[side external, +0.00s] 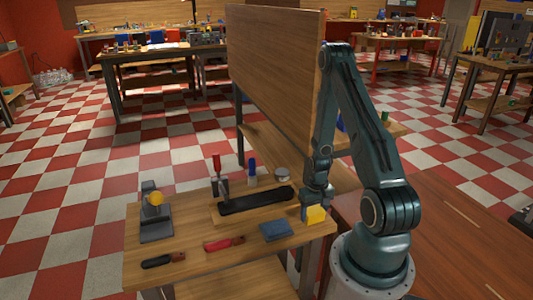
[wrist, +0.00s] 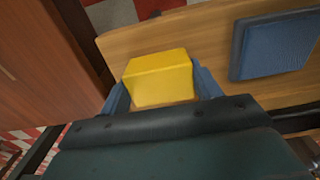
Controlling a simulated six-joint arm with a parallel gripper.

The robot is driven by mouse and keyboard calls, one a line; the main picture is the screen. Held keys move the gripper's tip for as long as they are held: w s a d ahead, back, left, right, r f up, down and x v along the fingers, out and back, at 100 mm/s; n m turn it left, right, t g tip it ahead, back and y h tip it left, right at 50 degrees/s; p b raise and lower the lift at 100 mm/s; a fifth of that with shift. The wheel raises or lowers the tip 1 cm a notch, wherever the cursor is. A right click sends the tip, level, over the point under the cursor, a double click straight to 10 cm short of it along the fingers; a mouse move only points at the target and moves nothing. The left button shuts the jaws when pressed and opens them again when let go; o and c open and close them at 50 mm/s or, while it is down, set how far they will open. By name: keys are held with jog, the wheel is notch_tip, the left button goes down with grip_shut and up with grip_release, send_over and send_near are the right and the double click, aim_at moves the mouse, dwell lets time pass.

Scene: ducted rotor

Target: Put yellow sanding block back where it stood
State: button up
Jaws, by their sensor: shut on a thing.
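The yellow sanding block (side external: 314,215) is at the right end of the wooden workbench (side external: 190,262), below my gripper (side external: 316,204). In the wrist view the yellow sanding block (wrist: 160,79) sits between the two bluish fingers of my gripper (wrist: 162,88), which is shut on it. The bench top shows just beyond the block. I cannot tell whether the block touches the bench or hangs slightly above it.
A blue pad (side external: 276,230) lies left of the block; it also shows in the wrist view (wrist: 277,44). A tall wooden panel (side external: 270,70) stands behind.

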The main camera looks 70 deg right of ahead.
aim_at(314, 210)
jog(key=shift+f, duration=0.1)
jog(key=o, duration=1)
jog(key=shift+c, duration=0.2)
notch_tip(314, 210, up, 12)
dwell(0.3)
dwell(0.5)
